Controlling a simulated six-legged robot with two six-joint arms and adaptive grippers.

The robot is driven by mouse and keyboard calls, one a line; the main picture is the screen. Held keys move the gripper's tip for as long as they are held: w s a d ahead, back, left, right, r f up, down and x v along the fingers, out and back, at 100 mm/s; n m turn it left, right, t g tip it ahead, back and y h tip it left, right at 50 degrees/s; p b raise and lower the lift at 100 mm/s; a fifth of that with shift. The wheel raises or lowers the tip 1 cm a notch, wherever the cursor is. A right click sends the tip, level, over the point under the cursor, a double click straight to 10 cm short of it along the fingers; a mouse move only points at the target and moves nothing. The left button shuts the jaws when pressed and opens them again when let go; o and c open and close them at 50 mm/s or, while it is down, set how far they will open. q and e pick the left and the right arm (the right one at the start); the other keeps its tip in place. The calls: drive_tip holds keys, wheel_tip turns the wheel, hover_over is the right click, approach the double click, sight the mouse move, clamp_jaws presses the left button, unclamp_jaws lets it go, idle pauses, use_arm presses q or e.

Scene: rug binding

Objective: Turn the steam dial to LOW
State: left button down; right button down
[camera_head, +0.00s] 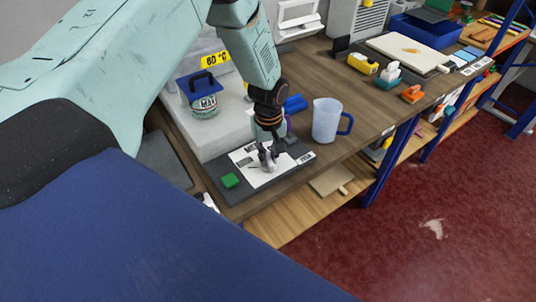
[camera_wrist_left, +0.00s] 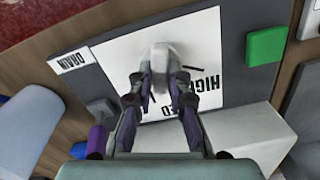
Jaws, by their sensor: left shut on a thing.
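The steam dial is a pale grey knob (camera_wrist_left: 162,62) on a white plate (camera_wrist_left: 118,50), which is set in a dark grey panel (camera_wrist_left: 232,22). "HIGH" and part of another word, ending in "ED", show upside down on the plate; no LOW mark is readable. My left gripper (camera_wrist_left: 160,88) is shut on the knob, one finger on each side. In the head view the gripper (camera_head: 267,158) reaches down to the plate and covers most of the knob. Where the knob points cannot be told. My right gripper is not in view.
A green button (camera_head: 230,180) and a DRAIN label (camera_head: 305,158) flank the plate. A clear jug (camera_head: 326,120) with a blue handle stands close to the right. A blue-capped tank (camera_head: 204,100) marked MAX stands behind. Bench items lie farther back right.

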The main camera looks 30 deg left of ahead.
sight(269, 158)
use_arm(q)
drive_tip(key=m, duration=0.4)
drive_tip(key=shift+m, duration=0.3)
drive_tip(key=shift+m+b, duration=0.3)
drive_tip(key=shift+m, duration=1.7)
drive_tip(key=shift+r+m, duration=0.1)
drive_tip(key=shift+m, duration=0.2)
drive_tip(key=c, duration=1.7)
unclamp_jaws()
drive_tip(key=o, duration=0.4)
drive_tip(key=shift+s+d, duration=0.1)
drive_tip(key=shift+s, duration=0.05)
wheel_tip(269, 158, up, 12)
drive_tip(key=shift+r, duration=0.1)
